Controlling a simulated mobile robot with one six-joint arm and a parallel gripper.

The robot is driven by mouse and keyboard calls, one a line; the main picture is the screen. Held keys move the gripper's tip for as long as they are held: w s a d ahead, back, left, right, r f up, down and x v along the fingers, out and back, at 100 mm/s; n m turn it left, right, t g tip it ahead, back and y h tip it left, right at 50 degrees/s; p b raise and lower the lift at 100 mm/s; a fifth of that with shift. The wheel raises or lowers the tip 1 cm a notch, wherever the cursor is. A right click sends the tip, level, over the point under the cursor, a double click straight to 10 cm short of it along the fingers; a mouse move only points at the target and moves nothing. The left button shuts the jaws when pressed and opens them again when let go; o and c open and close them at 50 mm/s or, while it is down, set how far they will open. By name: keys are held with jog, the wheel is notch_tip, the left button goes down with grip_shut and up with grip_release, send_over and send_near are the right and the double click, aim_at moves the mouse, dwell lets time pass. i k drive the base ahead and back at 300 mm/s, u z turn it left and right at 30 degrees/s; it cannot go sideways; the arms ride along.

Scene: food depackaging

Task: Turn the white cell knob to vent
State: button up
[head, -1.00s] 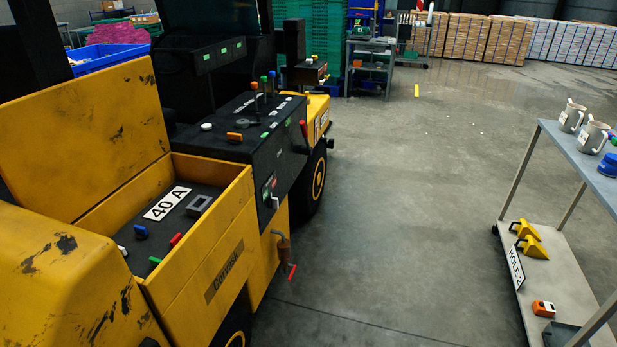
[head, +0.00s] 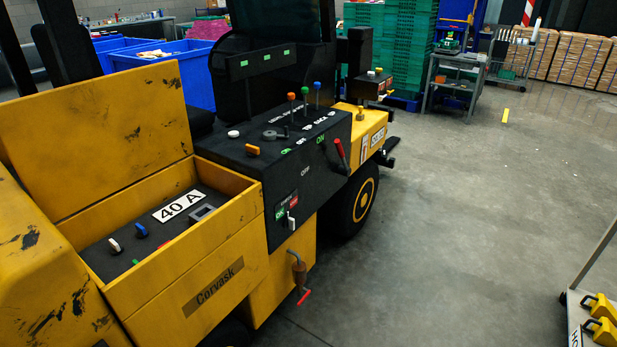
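A small white knob (head: 114,245) sits at the left of the open black-floored compartment (head: 207,245) of a yellow Corvask vehicle (head: 213,290). A blue knob (head: 141,231) is just right of it. A red knob (head: 165,243) is mostly hidden by the compartment's front wall. A "40 A" plate (head: 180,206) and a grey square frame (head: 202,213) lie further right on the same floor. The white knob's markings are too small to read, so its setting cannot be told. My gripper is not in view.
The compartment's yellow lid (head: 110,140) stands raised behind it. A black console (head: 290,145) with levers and a white round button (head: 233,134) is to the right. Open concrete floor (head: 450,220) lies to the right.

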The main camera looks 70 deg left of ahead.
aim_at(117, 249)
jog(key=u, duration=1.2)
jog(key=k, duration=0.1)
jog(key=u, duration=2.45)
jog(key=i, duration=1.2)
jog(key=z, duration=0.1)
